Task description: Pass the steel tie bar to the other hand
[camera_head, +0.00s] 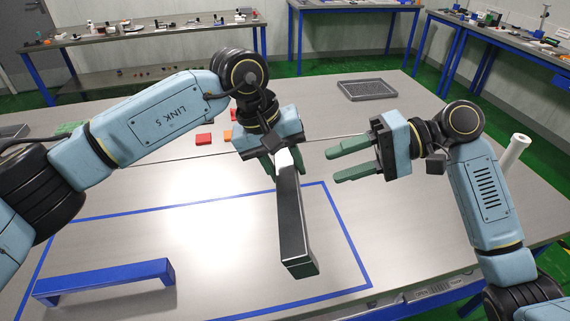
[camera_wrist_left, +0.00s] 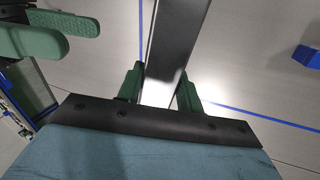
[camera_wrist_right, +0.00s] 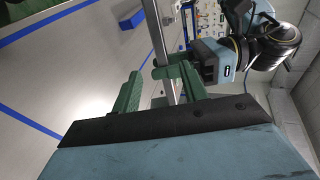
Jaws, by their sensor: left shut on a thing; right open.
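The steel tie bar (camera_head: 290,215) is a long grey bar with a dark lower end, held above the table in the middle of the head view. My left gripper (camera_head: 284,163) is shut on its upper end, and the bar runs down and toward the front. The bar also shows between the fingers in the left wrist view (camera_wrist_left: 172,45). My right gripper (camera_head: 338,165) is open and empty, to the right of the bar, its green fingers pointing left toward it. In the right wrist view the bar (camera_wrist_right: 158,40) passes beyond the right fingers, apart from them as far as I can tell.
A blue bridge-shaped block (camera_head: 105,280) stands at the front left inside a blue tape outline (camera_head: 345,240). A grey tray (camera_head: 366,90) sits at the back, and a white post (camera_head: 514,152) stands right of my right arm.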

